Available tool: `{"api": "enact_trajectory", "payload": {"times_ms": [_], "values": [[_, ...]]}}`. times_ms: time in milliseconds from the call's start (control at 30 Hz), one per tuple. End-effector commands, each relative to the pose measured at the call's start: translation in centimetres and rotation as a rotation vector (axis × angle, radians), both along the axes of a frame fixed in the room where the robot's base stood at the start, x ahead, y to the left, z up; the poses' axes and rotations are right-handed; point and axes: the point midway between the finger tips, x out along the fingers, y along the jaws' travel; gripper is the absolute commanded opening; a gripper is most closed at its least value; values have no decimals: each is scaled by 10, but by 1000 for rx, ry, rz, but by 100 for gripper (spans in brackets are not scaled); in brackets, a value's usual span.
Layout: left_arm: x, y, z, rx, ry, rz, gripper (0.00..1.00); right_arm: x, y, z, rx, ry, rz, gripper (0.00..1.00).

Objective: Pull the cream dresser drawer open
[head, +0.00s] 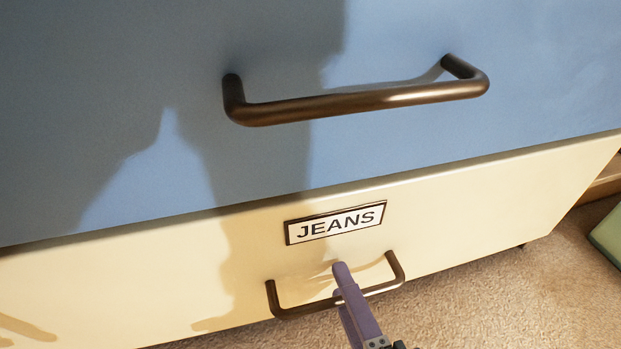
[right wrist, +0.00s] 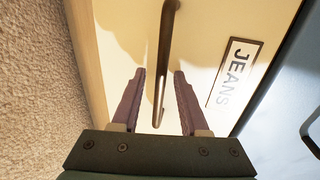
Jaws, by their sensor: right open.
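The cream drawer (head: 480,215) is the low drawer front with a "JEANS" label (head: 336,222). Its dark bronze bar handle (head: 394,265) sits below the label, and the drawer looks shut. My right gripper (head: 342,275) is at this handle in the head view, with a purple finger overlapping the bar. In the right wrist view the two purple fingers (right wrist: 158,75) are open, one on each side of the handle (right wrist: 166,50), with gaps between them and the bar. My left gripper is not in view.
A blue drawer (head: 540,80) with a larger bronze handle (head: 360,103) is directly above. Carpet (head: 480,300) lies below and in front of the dresser. A green object (head: 608,235) is on the floor at the right edge. Shadows fall across the drawer fronts.

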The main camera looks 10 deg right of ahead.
Motion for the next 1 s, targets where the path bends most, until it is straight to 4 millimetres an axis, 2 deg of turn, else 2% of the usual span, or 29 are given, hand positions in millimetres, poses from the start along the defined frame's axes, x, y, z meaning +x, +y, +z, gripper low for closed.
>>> {"api": "enact_trajectory", "payload": {"times_ms": [67, 433, 1000], "values": [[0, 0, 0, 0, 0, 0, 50, 0, 0, 0, 0, 0, 0, 42], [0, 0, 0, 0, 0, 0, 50, -1, 0, 0, 0, 0, 0, 0], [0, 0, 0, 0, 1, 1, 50, -1, 0, 0, 0, 0, 0, 0]]}}
